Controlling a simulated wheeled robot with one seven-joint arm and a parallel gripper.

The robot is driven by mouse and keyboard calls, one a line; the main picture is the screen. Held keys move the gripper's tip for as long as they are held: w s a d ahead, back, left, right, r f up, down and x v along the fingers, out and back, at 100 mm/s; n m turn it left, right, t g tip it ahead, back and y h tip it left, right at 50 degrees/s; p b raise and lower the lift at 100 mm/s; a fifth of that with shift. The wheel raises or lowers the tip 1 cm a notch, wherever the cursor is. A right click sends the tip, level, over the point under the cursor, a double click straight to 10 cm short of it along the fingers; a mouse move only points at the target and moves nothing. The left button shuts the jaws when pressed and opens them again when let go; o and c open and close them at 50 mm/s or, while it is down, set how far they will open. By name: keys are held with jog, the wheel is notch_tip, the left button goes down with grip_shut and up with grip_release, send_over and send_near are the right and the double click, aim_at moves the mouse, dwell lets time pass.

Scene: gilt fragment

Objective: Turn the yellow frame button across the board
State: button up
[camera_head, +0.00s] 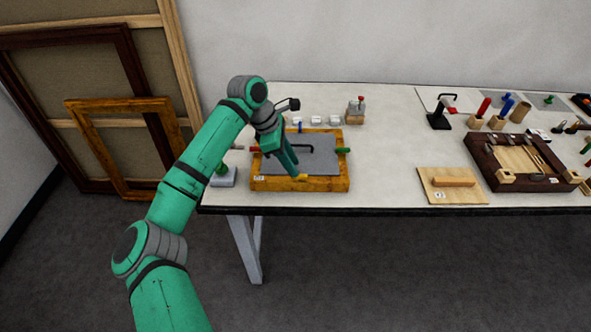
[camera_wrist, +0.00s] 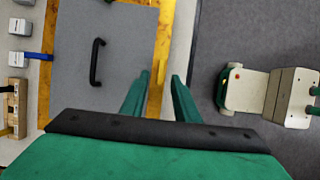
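The gilt wooden frame (camera_head: 300,184) lies on the table around a grey board (camera_head: 322,158) with a black handle (camera_head: 292,148). The yellow button (camera_head: 301,177) is on the frame's front side, at my fingertips in the head view. Red (camera_head: 255,149), blue (camera_head: 299,127) and green (camera_head: 343,150) buttons are on the other sides. My gripper (camera_head: 296,176) points down at the front side. In the wrist view its two fingers (camera_wrist: 160,77) are apart, with frame wood showing between them.
Small white blocks (camera_head: 316,120) and a wooden block with a red top (camera_head: 356,112) stand behind the frame. A light wooden board (camera_head: 452,186) and a dark tray (camera_head: 481,153) lie to the right. The table's front edge is close to the frame. Clear tabletop (camera_head: 390,165) lies right of it.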

aim_at(300, 177)
jog(key=x, duration=0.3)
jog(key=shift+a, duration=0.1)
jog(key=shift+s+d+f, duration=0.1)
jog(key=shift+d+f, duration=0.1)
jog(key=shift+d, duration=0.2)
grip_shut()
jog(key=shift+a, duration=0.2)
